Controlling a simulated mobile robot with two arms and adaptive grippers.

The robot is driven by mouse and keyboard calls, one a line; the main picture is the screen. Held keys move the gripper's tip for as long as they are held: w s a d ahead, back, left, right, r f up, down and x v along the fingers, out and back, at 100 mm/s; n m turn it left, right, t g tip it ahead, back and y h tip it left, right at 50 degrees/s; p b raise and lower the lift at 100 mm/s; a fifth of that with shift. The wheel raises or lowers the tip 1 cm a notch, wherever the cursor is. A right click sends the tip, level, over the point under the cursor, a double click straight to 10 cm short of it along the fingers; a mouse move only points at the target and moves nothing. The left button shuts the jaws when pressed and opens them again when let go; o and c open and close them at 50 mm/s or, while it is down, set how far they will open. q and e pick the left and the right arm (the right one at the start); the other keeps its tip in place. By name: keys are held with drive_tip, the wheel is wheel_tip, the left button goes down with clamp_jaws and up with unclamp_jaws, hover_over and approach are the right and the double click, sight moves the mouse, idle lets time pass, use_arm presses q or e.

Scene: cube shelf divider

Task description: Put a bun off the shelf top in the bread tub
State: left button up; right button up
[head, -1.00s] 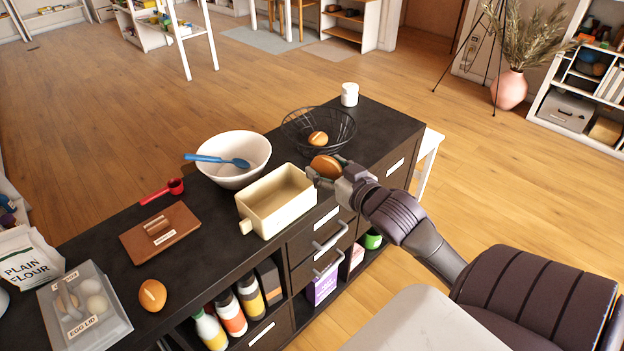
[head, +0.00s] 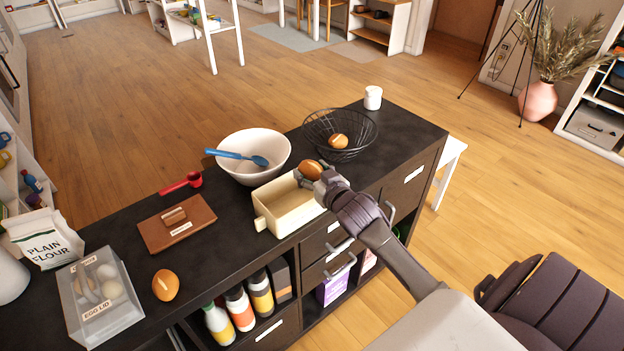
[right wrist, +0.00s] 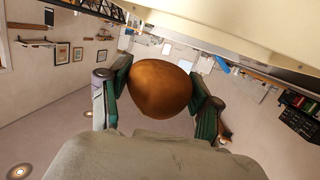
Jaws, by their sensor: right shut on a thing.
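My right gripper (head: 318,177) is shut on a brown bun (head: 311,169) at the right end of the cream bread tub (head: 283,208). In the right wrist view the bun (right wrist: 160,88) sits between the two green-padded fingers, with a cream surface, likely the tub (right wrist: 240,25), close by at the top. The tub stands on the dark shelf top; its inside looks empty where I can see it. A second bun (head: 165,285) lies at the front left by the egg box. A third bun (head: 339,141) is in the black wire basket (head: 340,122). My left gripper is not in view.
A white bowl (head: 250,172) with a blue spoon (head: 243,157) stands behind the tub. A red scoop (head: 182,184), a brown wooden lid (head: 160,232), an egg box (head: 75,310) and a flour bag (head: 42,240) are to the left. A white jar (head: 373,97) stands at the far edge.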

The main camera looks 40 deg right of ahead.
drive_tip(key=shift+f, duration=1.3)
drive_tip(key=shift+f, duration=0.6)
drive_tip(key=o, duration=1.1)
drive_tip(key=shift+o, duration=0.2)
